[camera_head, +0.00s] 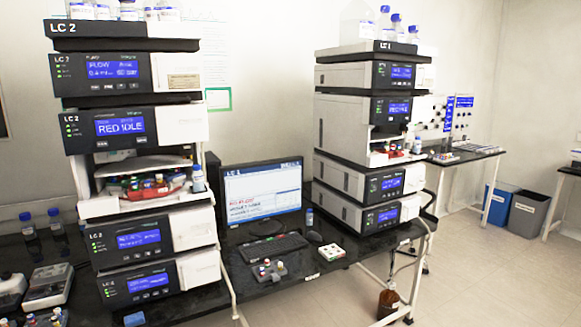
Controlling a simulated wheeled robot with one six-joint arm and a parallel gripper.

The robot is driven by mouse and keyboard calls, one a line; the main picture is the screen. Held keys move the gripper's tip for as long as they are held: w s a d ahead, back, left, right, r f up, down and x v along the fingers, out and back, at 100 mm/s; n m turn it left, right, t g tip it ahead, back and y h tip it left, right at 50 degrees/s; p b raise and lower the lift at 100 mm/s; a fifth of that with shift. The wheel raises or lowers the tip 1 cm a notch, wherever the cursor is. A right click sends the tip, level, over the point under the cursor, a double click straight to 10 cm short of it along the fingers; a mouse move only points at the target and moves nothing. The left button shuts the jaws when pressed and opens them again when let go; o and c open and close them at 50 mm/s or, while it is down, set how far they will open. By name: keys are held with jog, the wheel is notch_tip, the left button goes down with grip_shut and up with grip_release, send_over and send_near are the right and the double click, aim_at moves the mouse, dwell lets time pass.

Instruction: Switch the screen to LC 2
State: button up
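The computer screen (262,197) stands on the black bench between two instrument stacks. Its header reads LC 1, with red and blue text lines below it. The LC 1 stack (345,120) is right of the screen. My gripper is not in view.
A brown bottle (387,303) stands below the bench. Blue and grey bins (513,212) stand at the far right. The floor (480,285) at the right front is clear.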

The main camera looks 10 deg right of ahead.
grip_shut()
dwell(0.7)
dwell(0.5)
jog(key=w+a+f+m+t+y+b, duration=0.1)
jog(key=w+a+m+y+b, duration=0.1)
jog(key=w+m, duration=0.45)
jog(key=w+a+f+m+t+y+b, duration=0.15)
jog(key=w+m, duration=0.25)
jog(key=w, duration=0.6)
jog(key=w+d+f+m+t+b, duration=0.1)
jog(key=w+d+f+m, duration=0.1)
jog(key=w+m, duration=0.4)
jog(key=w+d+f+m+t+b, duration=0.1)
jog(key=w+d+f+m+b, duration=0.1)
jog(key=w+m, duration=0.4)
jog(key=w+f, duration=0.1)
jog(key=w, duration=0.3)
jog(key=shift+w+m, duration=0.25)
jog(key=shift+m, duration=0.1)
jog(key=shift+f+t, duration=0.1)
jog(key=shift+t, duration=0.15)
